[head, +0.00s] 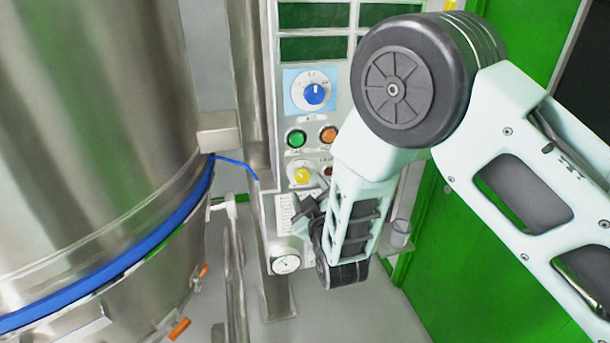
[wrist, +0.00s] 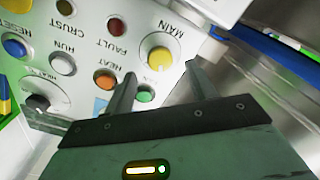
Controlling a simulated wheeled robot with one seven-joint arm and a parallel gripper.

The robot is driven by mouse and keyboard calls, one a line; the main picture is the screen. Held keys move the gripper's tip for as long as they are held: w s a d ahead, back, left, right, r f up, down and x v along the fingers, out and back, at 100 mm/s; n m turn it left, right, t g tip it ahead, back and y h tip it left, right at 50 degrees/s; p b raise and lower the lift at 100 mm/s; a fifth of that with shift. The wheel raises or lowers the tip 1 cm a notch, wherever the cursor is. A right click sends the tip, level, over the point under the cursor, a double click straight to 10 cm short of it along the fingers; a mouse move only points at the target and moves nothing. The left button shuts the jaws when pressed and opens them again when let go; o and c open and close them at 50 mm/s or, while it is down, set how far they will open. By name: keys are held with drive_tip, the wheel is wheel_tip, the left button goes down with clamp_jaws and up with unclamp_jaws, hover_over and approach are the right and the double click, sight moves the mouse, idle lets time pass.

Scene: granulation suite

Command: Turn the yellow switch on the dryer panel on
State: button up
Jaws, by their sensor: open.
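The yellow switch (head: 302,175) is a round knob on a pale plate on the dryer panel (head: 341,60), below a green and an orange button. In the wrist view, which shows the panel upside down, the yellow switch (wrist: 160,59) sits on a round white plate labelled MAIN. My gripper (head: 311,203) is just below and right of the switch in the head view. In the wrist view my gripper (wrist: 157,74) is open and empty, its two fingers pointing at the panel, with the switch showing beyond and between the tips. I cannot tell the exact gap.
Near the switch are a red FAULT button (wrist: 145,28), an orange HEAT button (wrist: 105,81) and a green button (wrist: 146,93). A blue selector (head: 315,94) is higher up. A large steel vessel (head: 90,130) with a blue band stands left. A gauge (head: 286,260) is below.

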sight(303, 179)
drive_tip(key=shift+p+x, duration=0.5)
drive_tip(key=shift+x, duration=1.5)
drive_tip(key=c, duration=1)
